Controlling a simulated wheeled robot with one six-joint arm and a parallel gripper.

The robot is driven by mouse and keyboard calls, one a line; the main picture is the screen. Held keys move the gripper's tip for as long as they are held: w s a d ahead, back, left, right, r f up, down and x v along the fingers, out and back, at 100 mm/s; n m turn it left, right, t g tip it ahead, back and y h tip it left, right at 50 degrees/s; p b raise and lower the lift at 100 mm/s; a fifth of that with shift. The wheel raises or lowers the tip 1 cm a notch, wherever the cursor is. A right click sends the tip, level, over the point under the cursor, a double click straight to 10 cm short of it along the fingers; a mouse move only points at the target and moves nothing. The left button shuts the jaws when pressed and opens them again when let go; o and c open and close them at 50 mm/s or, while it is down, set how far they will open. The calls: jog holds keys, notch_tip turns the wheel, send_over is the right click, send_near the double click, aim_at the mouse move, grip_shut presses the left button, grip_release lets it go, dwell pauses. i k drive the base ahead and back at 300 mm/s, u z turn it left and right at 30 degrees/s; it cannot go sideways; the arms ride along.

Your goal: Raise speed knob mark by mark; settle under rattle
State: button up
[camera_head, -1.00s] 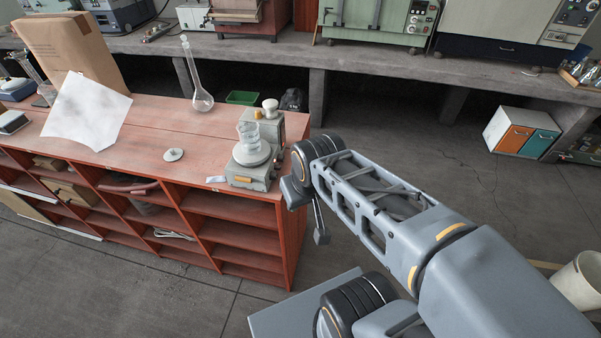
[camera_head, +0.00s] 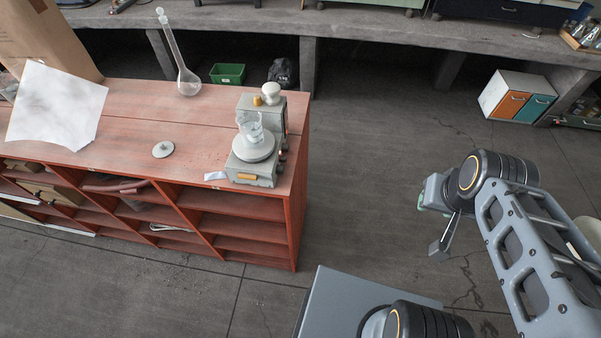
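A grey stirrer-like device (camera_head: 252,172) stands near the right end of the red wooden bench. A clear glass beaker (camera_head: 251,131) sits on its round plate. A taller grey box (camera_head: 270,112) with a pale rounded top piece stands right behind it. Small dark knobs (camera_head: 284,146) show on the device's right side, too small to read any marks. My gripper (camera_head: 422,202) is in the air to the right of the bench, well apart from the device.
A long-necked flask (camera_head: 188,84), a white sheet (camera_head: 56,104), a small round lid (camera_head: 163,149) and a cardboard box (camera_head: 45,40) stand or lie on the bench. A green bin (camera_head: 227,74) is behind it. The floor between bench and arm is clear.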

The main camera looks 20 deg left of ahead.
aim_at(280, 169)
jog(key=k, duration=0.75)
jog(key=u, duration=1.3)
jog(key=i, duration=0.5)
